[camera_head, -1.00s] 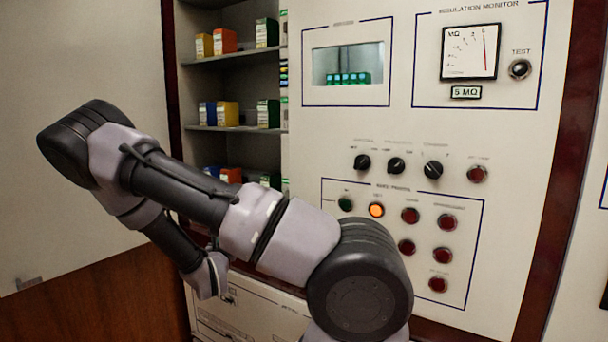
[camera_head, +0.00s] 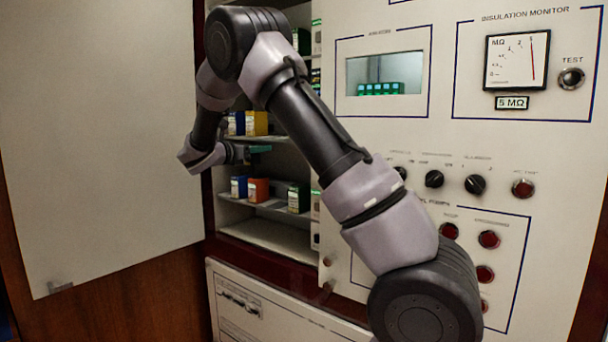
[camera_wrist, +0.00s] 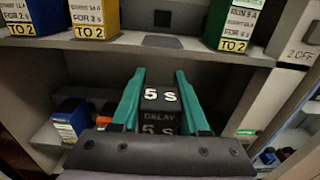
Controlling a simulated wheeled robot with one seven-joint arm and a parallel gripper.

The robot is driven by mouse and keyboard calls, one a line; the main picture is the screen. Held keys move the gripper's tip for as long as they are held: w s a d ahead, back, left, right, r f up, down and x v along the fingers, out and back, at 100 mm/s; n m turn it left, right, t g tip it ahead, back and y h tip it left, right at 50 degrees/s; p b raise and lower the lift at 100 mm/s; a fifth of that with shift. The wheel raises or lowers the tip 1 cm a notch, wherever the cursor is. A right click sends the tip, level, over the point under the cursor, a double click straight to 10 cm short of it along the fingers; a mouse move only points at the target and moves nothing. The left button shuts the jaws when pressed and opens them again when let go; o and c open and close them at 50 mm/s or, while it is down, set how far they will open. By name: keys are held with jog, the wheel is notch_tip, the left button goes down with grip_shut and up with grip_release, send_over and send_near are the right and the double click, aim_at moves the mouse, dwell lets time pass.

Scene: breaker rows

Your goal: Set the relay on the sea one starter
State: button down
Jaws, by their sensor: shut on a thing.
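My gripper (camera_wrist: 160,76) is shut on a black block marked "5 s" and "DELAY 5 s" (camera_wrist: 158,98), held between its two teal fingers in the wrist view. In the head view my gripper (camera_head: 258,149) is at the open shelves, level with the gap below the blue and yellow boxes. The held block cannot be made out there. Labelled boxes stand on the shelf above it: a blue one (camera_wrist: 28,14), a yellow one (camera_wrist: 95,15) and a green and yellow one (camera_wrist: 236,22). I cannot tell which of these is the sea one starter.
A lower shelf holds a blue box (camera_head: 239,187), an orange box (camera_head: 259,190) and a green box (camera_head: 299,198). The cabinet panel with knobs, lamps and insulation meter (camera_head: 517,60) stands to the right. A pale wall or door panel (camera_head: 90,130) is at the left.

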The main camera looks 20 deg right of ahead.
jog(key=s+d, duration=0.2)
jog(key=d, duration=1.3)
jog(key=f, duration=0.6)
jog(key=shift+w+f, duration=0.25)
jog(key=shift+d+f, duration=0.15)
jog(key=shift+f, duration=0.15)
jog(key=shift+f, duration=0.15)
jog(key=shift+c, duration=2.1)
grip_release()
